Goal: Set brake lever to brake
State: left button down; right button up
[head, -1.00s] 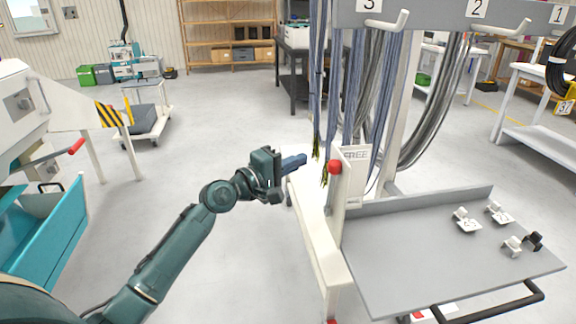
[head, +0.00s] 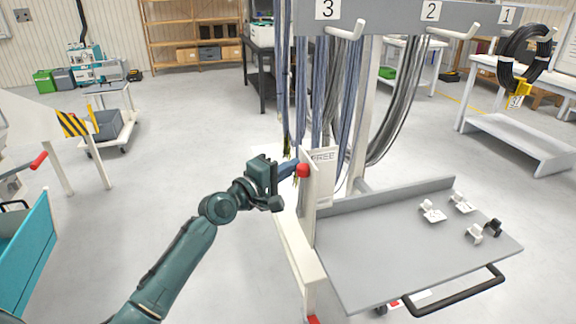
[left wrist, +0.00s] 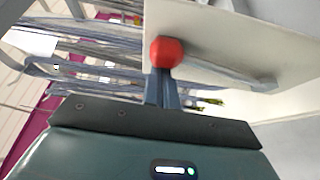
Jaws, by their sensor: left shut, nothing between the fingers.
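The brake lever shows as a red ball knob (head: 302,170) beside a white upright plate on the cable cart, in front of a panel marked FREE (head: 323,160). My left gripper (head: 292,170) is shut and empty, its fingertips close to the knob from the left. In the left wrist view the red knob (left wrist: 167,52) lies just beyond the tips of the closed fingers (left wrist: 163,80); I cannot tell whether they touch. The knob hides part of the lever. My right gripper is not in view.
Blue and grey cables hang from numbered hooks (head: 345,30) behind the lever. The cart's grey tray (head: 380,255) holds several small tagged clips (head: 432,210). A white trolley (head: 112,125) stands at the left. The floor between is clear.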

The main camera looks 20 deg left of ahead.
pick_arm(q)
jog(key=shift+f, duration=0.1)
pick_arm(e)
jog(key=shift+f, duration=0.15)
